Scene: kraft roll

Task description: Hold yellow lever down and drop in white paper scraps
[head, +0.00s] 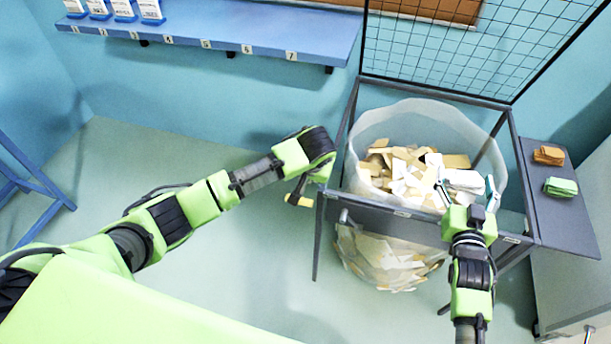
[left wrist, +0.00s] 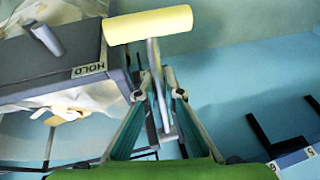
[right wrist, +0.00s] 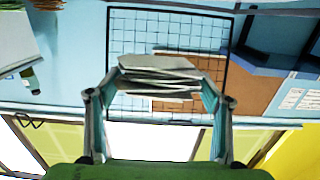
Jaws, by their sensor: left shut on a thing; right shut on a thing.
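The yellow lever (head: 299,200) sticks out at the left side of the grey frame. My left gripper (head: 306,183) is shut on its metal arm, below the yellow grip (left wrist: 148,25) in the left wrist view. My right gripper (head: 467,188) is shut on a stack of white paper scraps (head: 464,179), which lies between its fingers (right wrist: 158,77) in the right wrist view. It holds the stack over the right front of the clear bag (head: 485,125). Inside the bag lie many white and tan scraps (head: 410,165).
The frame's front bar (head: 370,208) runs before the bag, and a wire mesh panel (head: 460,50) rises behind. Orange (head: 548,155) and green (head: 560,187) bundles lie on the right side shelf. A blue wall shelf (head: 220,25) is at the back left. A HOLD label (left wrist: 88,71) marks the frame.

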